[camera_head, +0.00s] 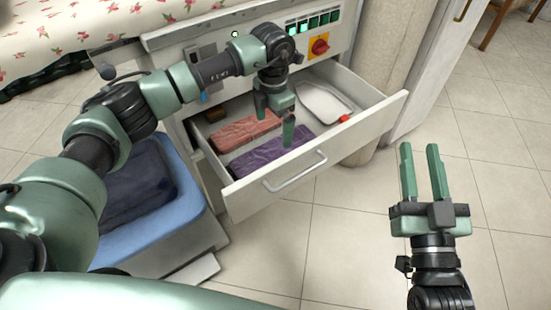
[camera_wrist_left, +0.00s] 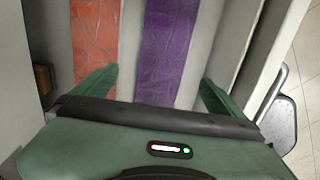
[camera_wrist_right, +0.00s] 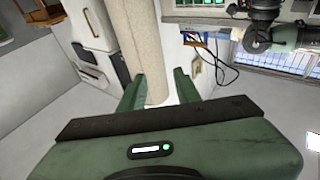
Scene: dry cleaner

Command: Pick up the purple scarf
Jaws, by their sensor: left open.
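The purple scarf (camera_head: 262,159) lies folded flat in the open drawer, at its front side. It also shows in the left wrist view (camera_wrist_left: 168,50) as a long strip between the fingers. My left gripper (camera_head: 274,118) points down into the drawer above the scarf, open, with one finger on each side of the strip. The left wrist view shows the open fingers (camera_wrist_left: 152,85). Whether they touch the scarf I cannot tell. My right gripper (camera_head: 423,172) is open and empty over the floor, right of the drawer; its fingers also show in its wrist view (camera_wrist_right: 158,88).
An orange-red folded cloth (camera_head: 242,131), a brown block (camera_head: 215,114) and a white dish-like item (camera_head: 322,103) with a red piece share the drawer (camera_head: 315,165). A blue bin (camera_head: 160,222) with dark cloth stands left. Tiled floor (camera_head: 345,255) is clear in front.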

